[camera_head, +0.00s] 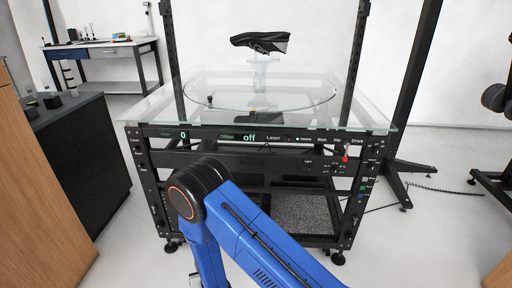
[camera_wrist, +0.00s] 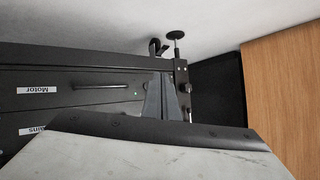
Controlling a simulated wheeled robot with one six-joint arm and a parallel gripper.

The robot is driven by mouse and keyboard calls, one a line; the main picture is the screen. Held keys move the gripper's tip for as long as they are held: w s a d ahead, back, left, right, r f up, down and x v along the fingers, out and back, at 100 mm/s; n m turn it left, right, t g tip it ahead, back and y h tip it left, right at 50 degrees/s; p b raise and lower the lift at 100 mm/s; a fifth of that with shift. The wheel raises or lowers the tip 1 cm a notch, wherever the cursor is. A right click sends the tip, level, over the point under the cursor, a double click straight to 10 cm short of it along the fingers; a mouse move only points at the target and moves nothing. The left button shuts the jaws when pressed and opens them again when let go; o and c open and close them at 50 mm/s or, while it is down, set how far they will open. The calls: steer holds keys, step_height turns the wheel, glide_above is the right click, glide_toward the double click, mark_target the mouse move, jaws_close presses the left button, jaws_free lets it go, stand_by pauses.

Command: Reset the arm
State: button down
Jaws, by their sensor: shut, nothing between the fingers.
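My blue arm (camera_head: 255,240) rises from the bottom of the head view, bends at a black joint with an orange ring, and drops again at the left. It is in front of the turntable frame (camera_head: 160,185). My gripper is out of sight in the head view. In the wrist view my gripper (camera_wrist: 164,98) shows as two grey fingers close together, shut and empty. A pale surface with a dark rim hides the lower part of that view.
A glass top (camera_head: 150,108) with a round plate carries a dark shoe-like object (camera_head: 262,41) on a clear stand. A black cabinet (camera_head: 75,160) and wooden furniture (camera_head: 40,200) stand at the left. Dark posts rise at the right. White floor (camera_head: 425,240) is open at the right.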

steer(key=w+d+r+h, duration=0.1)
steer(key=w+d+r, duration=0.2)
steer(key=r, duration=0.4)
steer(key=w+d+r+m+g, duration=0.1)
steer(key=w+d+r, duration=0.25)
steer(key=r, duration=0.35)
steer(key=w+d+r+h, duration=0.1)
steer(key=w+d+r, duration=0.1)
steer(key=d+r, duration=0.35)
steer(key=s+d+r+m+g, duration=0.1)
steer(key=s+d+r, duration=0.1)
steer(key=d+r, duration=1.4)
steer(key=s+d+r+g+h, duration=0.2)
steer(key=s+d+r+h, duration=0.1)
steer(key=s+d+r, duration=1.2)
steer(key=s+d+m, duration=0.1)
steer(key=s+d, duration=0.4)
steer(key=s, duration=0.4)
steer(key=s+d+r+g+h, duration=0.1)
steer(key=s+d, duration=0.5)
steer(key=s, duration=0.4)
steer(key=shift+r+m+h, duration=0.25)
steer(key=shift+m+h, duration=0.05)
steer(key=shift+m, duration=0.1)
steer(key=shift+d, duration=0.1)
